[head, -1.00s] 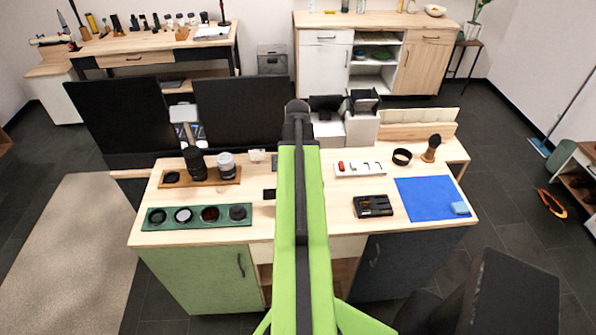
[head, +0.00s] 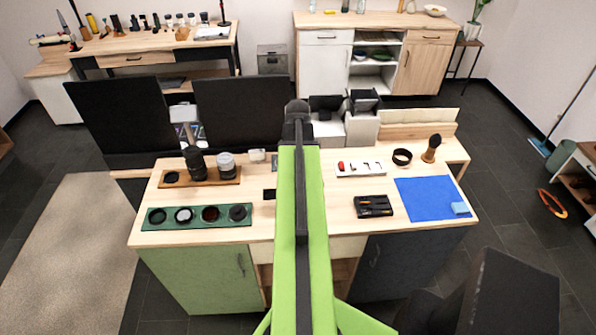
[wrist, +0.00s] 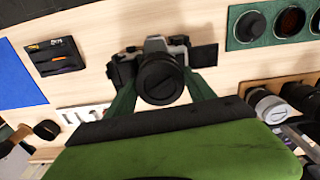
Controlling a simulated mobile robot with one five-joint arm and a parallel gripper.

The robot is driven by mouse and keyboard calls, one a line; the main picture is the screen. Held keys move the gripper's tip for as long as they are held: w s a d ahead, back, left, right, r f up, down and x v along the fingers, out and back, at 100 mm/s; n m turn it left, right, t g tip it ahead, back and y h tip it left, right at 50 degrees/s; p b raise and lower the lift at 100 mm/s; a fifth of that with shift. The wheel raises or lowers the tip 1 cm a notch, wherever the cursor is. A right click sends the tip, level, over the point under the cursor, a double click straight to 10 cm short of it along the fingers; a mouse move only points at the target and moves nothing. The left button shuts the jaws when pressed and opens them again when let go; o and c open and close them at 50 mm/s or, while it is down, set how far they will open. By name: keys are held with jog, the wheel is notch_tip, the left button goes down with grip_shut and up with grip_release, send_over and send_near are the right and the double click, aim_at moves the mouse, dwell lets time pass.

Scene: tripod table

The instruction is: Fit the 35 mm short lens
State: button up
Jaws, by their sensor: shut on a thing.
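In the wrist view, a silver and black camera body (wrist: 122,72) sits on the table with its small black screen (wrist: 204,56) folded out to the right. My gripper (wrist: 162,88) has its two green fingers on either side of a short black round lens (wrist: 160,80) and is shut on it. The lens is in front of the camera body and covers its middle; I cannot tell whether the two touch. In the head view my arm hides the gripper, the lens and most of the camera; only the dark screen (head: 269,194) shows.
A wooden lens rack (head: 228,180) holds a tall black lens (head: 195,160) and a silver lens (head: 227,166). A green filter tray (head: 160,225) lies at the front left. Right are a black case (head: 374,206), a white tray (head: 347,174) and a blue mat (head: 425,200).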

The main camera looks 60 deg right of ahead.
jog(key=shift+m, duration=1.2)
jog(key=shift+a, duration=0.1)
jog(key=m, duration=0.3)
jog(key=shift+s, duration=0.1)
jog(key=o, duration=1.1)
jog(key=shift+f, duration=0.1)
jog(key=o, duration=0.5)
jog(key=shift+c, duration=0.2)
jog(key=shift+o, duration=0.4)
jog(key=shift+o, duration=0.8)
